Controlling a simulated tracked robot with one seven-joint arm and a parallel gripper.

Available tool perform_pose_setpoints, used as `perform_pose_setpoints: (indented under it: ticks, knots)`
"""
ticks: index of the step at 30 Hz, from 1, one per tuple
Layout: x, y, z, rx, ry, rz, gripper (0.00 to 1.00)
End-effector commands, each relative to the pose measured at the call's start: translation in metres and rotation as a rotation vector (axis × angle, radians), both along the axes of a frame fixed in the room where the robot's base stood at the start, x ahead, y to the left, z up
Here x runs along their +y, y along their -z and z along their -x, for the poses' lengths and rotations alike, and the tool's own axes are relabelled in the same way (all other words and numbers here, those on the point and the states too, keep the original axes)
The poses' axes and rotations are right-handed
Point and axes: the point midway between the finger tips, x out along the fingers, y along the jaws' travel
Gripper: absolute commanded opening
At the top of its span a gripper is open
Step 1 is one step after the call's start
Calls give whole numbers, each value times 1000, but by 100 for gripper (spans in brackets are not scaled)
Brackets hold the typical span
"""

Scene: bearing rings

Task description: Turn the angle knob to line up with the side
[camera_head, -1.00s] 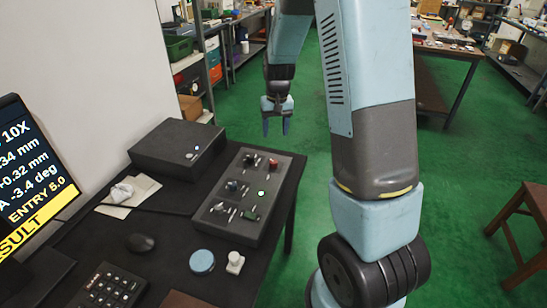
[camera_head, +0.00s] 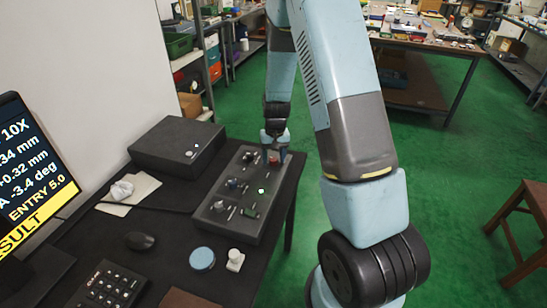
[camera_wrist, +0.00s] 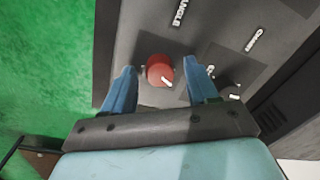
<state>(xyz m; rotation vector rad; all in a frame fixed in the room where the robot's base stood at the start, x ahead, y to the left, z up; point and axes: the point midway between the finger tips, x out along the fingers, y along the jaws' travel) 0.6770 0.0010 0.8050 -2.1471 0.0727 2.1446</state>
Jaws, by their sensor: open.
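The red knob (camera_wrist: 158,69), with a white pointer mark, sits on the dark control box (camera_head: 212,222) by a label reading ANGLE (camera_wrist: 180,12). The mark points to the lower right in the wrist view. My gripper (camera_head: 274,158) is over the far right end of the box in the head view. In the wrist view its blue fingers (camera_wrist: 162,85) are open, one on each side of the red knob, with gaps showing. The side that the knob lines up with is not clear to me.
A dark knob (camera_wrist: 229,88) lies close to my right finger in the wrist view. More knobs and switches (camera_head: 235,185) fill the box. A screen (camera_head: 30,165) at left reads A -3.4 deg. A mouse (camera_head: 140,241) and a blue disc (camera_head: 202,258) lie nearby.

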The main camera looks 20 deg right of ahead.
Motion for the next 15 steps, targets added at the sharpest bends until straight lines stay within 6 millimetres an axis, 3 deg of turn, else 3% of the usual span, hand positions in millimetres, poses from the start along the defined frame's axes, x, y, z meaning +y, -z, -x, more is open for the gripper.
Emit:
perform_pose_setpoints:
  ticks: [8,15]
  knots:
    - [0,1,0,0,0,0,58]
    - [0,1,0,-1,1,0,35]
